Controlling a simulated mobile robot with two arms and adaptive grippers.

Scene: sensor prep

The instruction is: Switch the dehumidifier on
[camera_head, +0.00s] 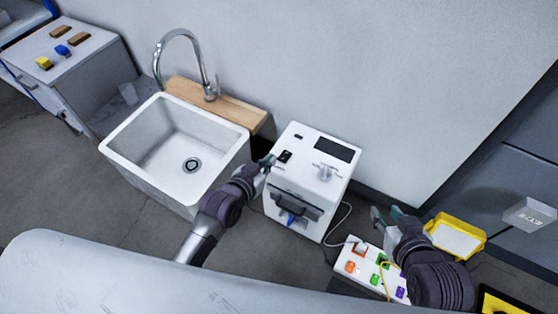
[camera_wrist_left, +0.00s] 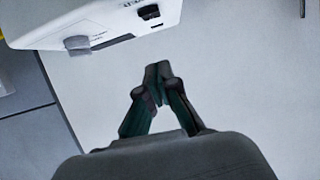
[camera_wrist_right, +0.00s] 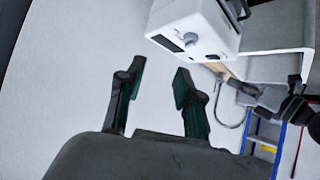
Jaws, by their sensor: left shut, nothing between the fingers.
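The dehumidifier (camera_head: 306,175) is a white box with a dark display, a grey knob (camera_head: 324,173) and a black switch (camera_head: 285,156) on its top. A dark handle and a blue part show on its front. It also shows in the left wrist view (camera_wrist_left: 110,15) and the right wrist view (camera_wrist_right: 205,22). My left gripper (camera_head: 268,162) is shut and empty beside the switch at the dehumidifier's left top edge; I cannot tell whether it touches. It shows shut in the left wrist view (camera_wrist_left: 157,72). My right gripper (camera_head: 385,216) is open and empty, right of the dehumidifier; its fingers are apart in the right wrist view (camera_wrist_right: 157,80).
A white sink (camera_head: 150,185) with a tap stands left of the dehumidifier. A white panel with coloured blocks (camera_head: 352,278) lies below my right gripper, with a yellow tray (camera_head: 478,232) beside it. A cabinet (camera_head: 80,50) with small blocks stands far left.

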